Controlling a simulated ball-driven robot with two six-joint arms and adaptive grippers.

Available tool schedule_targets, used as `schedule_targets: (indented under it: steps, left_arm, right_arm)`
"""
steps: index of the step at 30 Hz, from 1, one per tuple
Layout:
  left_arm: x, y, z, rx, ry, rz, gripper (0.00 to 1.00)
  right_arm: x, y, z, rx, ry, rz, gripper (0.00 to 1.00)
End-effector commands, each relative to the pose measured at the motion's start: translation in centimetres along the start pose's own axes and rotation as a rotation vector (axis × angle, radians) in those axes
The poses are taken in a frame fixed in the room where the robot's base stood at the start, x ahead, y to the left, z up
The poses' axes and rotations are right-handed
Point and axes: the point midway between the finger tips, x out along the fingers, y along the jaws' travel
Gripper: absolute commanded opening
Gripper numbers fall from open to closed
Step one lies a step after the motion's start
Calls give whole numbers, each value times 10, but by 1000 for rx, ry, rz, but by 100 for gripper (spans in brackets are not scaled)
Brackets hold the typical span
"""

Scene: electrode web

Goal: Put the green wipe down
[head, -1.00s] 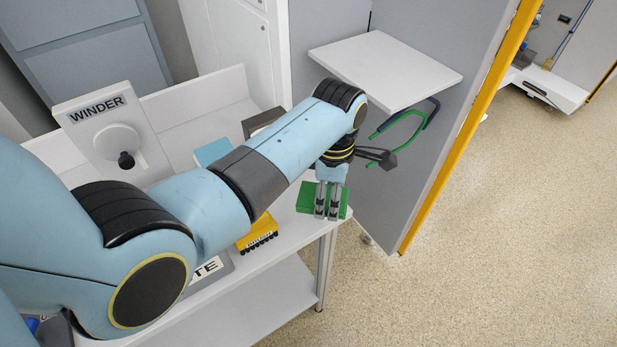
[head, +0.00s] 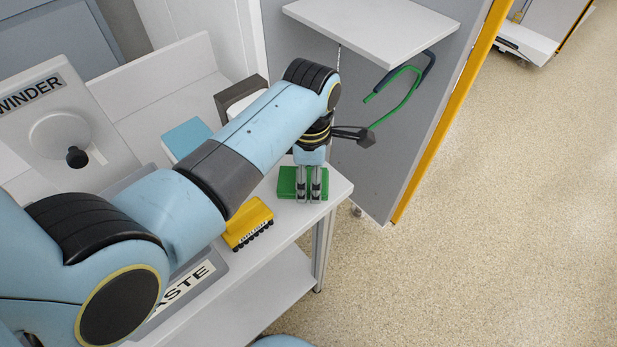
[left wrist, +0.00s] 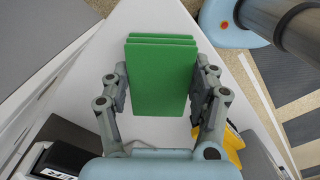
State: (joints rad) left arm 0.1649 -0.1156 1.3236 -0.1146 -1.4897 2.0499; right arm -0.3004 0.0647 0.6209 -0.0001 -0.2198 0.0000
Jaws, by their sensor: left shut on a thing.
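The green wipe (head: 289,184) is a flat green block that looks like a layered stack in the left wrist view (left wrist: 158,80). It is at the right end of the white table (head: 336,187). My left gripper (head: 309,198) points down and is shut on the wipe, with a finger at each side of it in the left wrist view (left wrist: 160,95). Whether the wipe touches the table top or hangs just above it I cannot tell. My right gripper is not in view.
A yellow block with a black toothed edge (head: 247,224), a blue block (head: 187,137) and a dark box (head: 238,95) stand on the table. The winder (head: 72,130) is at the left. A white shelf (head: 375,25) and a green-and-dark hook (head: 408,88) are behind my arm.

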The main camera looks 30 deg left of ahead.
Motion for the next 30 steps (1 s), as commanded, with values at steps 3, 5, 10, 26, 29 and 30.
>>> schedule_targets:
  steps: [3, 5, 10, 26, 29, 30]
  left_arm:
    - [0, 0, 0, 0, 0, 0, 37]
    - [2, 0, 0, 0, 0, 0, 37]
    - [2, 0, 0, 0, 0, 0, 78]
    - [-22, 1, 1, 1, -2, 3, 84]
    - [-44, 1, 1, 1, -2, 3, 84]
    - [-54, 1, 1, 1, -3, 3, 84]
  right_arm:
    - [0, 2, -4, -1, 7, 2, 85]
    - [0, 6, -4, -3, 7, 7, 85]
    - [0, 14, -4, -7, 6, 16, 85]
    - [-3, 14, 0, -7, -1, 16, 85]
    - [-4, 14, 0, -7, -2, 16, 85]
    - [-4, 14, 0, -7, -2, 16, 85]
